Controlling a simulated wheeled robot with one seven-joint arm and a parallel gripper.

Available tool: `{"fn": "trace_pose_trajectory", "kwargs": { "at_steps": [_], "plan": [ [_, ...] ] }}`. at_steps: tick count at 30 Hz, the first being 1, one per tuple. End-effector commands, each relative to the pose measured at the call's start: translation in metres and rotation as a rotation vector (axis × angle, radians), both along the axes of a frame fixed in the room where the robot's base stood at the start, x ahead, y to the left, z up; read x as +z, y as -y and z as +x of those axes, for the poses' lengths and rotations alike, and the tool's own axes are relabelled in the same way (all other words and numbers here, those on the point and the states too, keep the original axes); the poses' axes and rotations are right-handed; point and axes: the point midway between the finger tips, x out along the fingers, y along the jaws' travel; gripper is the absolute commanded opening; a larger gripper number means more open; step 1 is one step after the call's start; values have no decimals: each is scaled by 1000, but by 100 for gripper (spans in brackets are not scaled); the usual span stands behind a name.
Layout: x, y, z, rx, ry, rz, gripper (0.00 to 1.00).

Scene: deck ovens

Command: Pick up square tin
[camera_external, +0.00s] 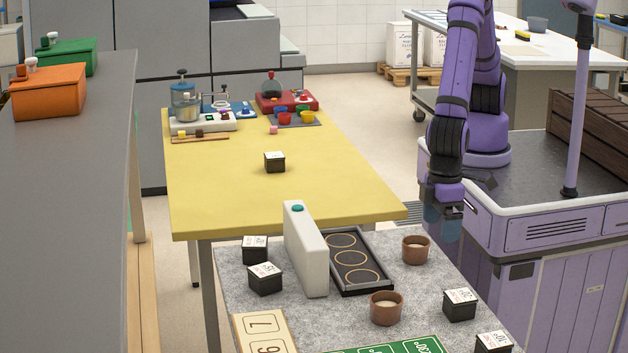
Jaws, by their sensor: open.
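Several small dark square tins with white printed tops are in view; which one the task means I cannot tell. One square tin (274,162) stands alone on the yellow table. Two more, a tin (255,250) and a tin (266,279), stand left of the white upright block on the grey table. Another tin (460,304) is at the right of the grey table, and a tin (493,342) is cut by the bottom edge. My gripper (443,228) points down beside the grey table's far right corner, open and empty, apart from every tin.
A white upright block (305,250), a black tray with three rings (352,262) and two brown cups (415,249) (386,308) stand on the grey table. A grey counter (80,150) is left.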

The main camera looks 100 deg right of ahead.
Motion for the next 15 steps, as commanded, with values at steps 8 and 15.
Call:
{"fn": "trace_pose_trajectory", "kwargs": {
  "at_steps": [8, 15],
  "plan": [
    [-62, -42, -40, 1, -20, -33, 94],
    [-82, -45, -42, -1, -22, -36, 94]
  ]
}}
